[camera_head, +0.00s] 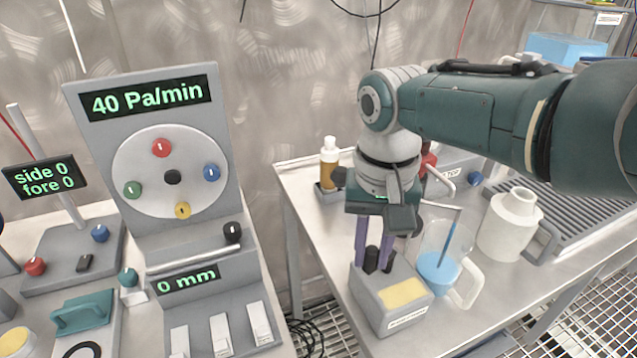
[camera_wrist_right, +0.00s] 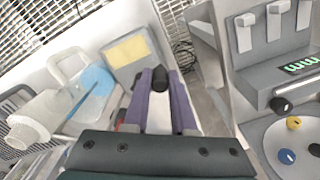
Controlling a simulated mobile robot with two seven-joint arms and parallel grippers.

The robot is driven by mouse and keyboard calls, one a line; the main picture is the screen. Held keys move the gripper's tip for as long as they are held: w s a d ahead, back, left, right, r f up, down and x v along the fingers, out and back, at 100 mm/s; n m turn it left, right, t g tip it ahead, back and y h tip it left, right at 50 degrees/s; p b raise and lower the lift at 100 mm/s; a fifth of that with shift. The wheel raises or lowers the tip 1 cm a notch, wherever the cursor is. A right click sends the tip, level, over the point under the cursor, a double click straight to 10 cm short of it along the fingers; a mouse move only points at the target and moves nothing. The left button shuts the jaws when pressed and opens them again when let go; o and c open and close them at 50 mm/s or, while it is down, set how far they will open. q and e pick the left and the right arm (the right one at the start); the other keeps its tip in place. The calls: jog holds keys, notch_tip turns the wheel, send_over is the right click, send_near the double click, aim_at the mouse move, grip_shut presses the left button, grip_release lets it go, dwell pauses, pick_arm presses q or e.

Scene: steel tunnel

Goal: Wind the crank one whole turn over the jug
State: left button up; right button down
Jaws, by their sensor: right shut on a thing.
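My right gripper (camera_head: 373,262) reaches down over a grey box (camera_head: 385,312) with a yellow pad on top. Its two purple fingers are shut on a black knob (camera_head: 371,259) at the back of that box. The knob also shows between the fingertips in the right wrist view (camera_wrist_right: 160,82). Whether it is the crank's handle I cannot tell. The clear jug (camera_head: 436,268) with blue liquid stands upright just right of the box, with a blue rod in it. A thin grey bar (camera_head: 440,207) runs above the jug, partly behind my gripper. My left gripper is not in view.
A white bottle (camera_head: 508,225) stands right of the jug, beside a ribbed grey rack (camera_head: 560,215). An amber bottle (camera_head: 329,168) stands behind my gripper. Left of a gap is a console (camera_head: 110,140) with coloured knobs, reading 40 Pa/min and 0 mm.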

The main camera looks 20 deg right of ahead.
jog(key=shift+w+a+m+b, duration=0.1)
jog(key=shift+w+m+b, duration=0.35)
jog(key=shift+m, duration=0.55)
jog(key=shift+w+a+m+b, duration=0.1)
jog(key=shift+w+m+b, duration=0.3)
jog(key=shift+m, duration=0.6)
jog(key=c, duration=0.7)
grip_release()
notch_tip(320, 180, up, 10)
jog(key=p, duration=0.6)
jog(key=shift+d, duration=0.1)
